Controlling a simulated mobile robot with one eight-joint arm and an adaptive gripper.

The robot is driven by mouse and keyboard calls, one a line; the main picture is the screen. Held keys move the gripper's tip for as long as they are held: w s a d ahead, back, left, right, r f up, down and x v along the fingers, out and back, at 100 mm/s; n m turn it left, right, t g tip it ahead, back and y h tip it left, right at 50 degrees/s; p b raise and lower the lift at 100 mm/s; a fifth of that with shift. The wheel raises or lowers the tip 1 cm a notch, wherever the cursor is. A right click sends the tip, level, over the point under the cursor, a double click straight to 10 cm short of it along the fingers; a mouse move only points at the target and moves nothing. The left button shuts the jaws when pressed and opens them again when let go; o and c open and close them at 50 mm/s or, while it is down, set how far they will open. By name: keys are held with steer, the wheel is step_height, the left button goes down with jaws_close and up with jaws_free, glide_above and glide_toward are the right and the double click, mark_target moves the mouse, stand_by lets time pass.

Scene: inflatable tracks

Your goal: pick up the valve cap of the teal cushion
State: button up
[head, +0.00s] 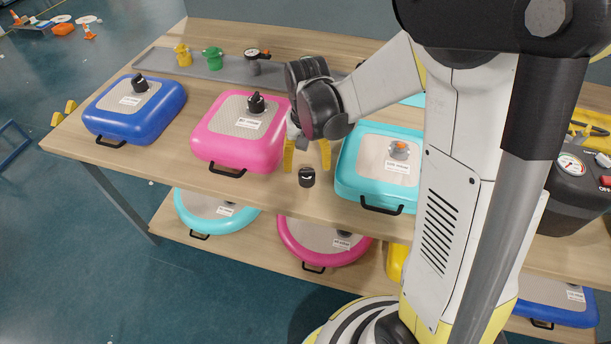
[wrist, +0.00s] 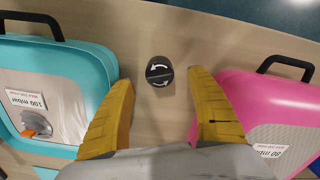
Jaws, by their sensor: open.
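The teal cushion (head: 378,188) lies on the bench top, right of my gripper, with an orange and grey valve (head: 399,149) showing on it. It is at the left in the wrist view (wrist: 95,70). A black valve cap (head: 306,177) with white arrows on its top stands on the bare wood between the teal and pink cushions. In the wrist view the cap (wrist: 159,71) sits just beyond the fingertips, roughly midway between them. My gripper (head: 307,158) has yellow fingers, open and empty, pointing down above the bench. It also shows in the wrist view (wrist: 160,85).
A pink cushion (head: 215,148) with a black cap is close left of my gripper, and a blue cushion (head: 160,115) is farther left. A grey tray (head: 227,70) with small fittings lies behind. Bare wood lies around the loose cap. More cushions are on the lower shelf.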

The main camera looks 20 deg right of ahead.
mark_target(307, 170)
step_height(307, 170, down, 5)
steer(key=b, duration=0.2)
steer(key=shift+f+b, duration=0.1)
steer(key=shift+b, duration=0.3)
steer(key=shift+c, duration=0.2)
steer(key=c, duration=1.1)
steer(key=shift+r, duration=0.2)
